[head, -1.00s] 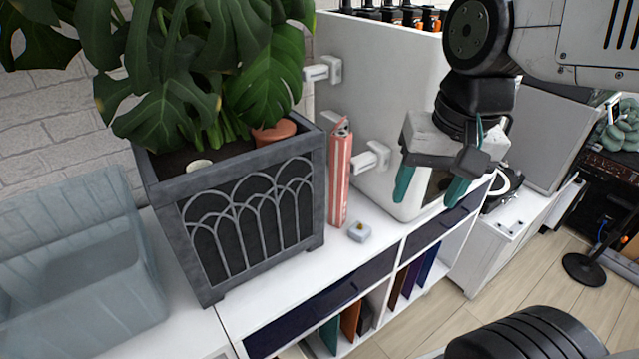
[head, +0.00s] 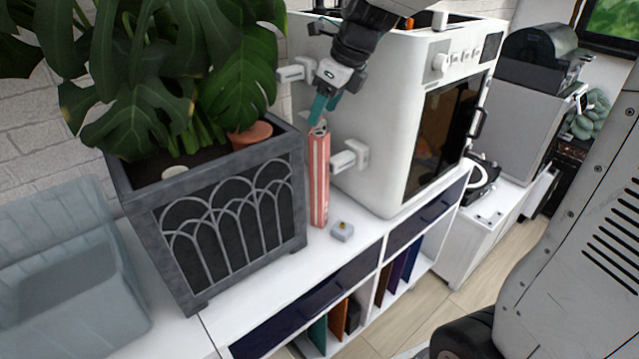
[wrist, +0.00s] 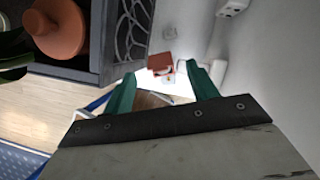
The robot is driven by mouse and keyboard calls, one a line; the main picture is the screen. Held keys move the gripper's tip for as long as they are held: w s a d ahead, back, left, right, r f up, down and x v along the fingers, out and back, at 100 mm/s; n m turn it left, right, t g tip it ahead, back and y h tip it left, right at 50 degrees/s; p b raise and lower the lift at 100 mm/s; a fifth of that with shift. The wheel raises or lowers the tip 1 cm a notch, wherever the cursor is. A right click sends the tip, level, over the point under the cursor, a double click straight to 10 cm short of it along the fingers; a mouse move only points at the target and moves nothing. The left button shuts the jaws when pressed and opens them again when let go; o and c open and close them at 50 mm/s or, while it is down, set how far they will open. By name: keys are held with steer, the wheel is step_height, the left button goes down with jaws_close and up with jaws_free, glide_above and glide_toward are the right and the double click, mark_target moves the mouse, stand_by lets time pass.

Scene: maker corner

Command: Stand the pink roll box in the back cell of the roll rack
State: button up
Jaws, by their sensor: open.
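The pink roll box (head: 319,180) is tall, narrow and striped in pink and white. It stands upright on the white cabinet top, between the planter and the white machine. My gripper (head: 320,110) is open just above the box's top end, pointing down. In the wrist view, the box's top (wrist: 161,62) shows beyond and between the two green fingertips of my gripper (wrist: 158,72). Whether the fingers touch the box cannot be told. I cannot make out a roll rack in either view.
A dark planter (head: 235,215) with a leafy plant stands close left of the box. The white machine (head: 385,130), with white brackets (head: 349,157) on its side, stands close right. A small grey block (head: 342,231) lies in front. A translucent bin (head: 75,290) is far left.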

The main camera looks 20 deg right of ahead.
steer(key=x, duration=0.5)
steer(key=shift+w+f, duration=0.1)
steer(key=shift+f, duration=0.15)
jaws_close()
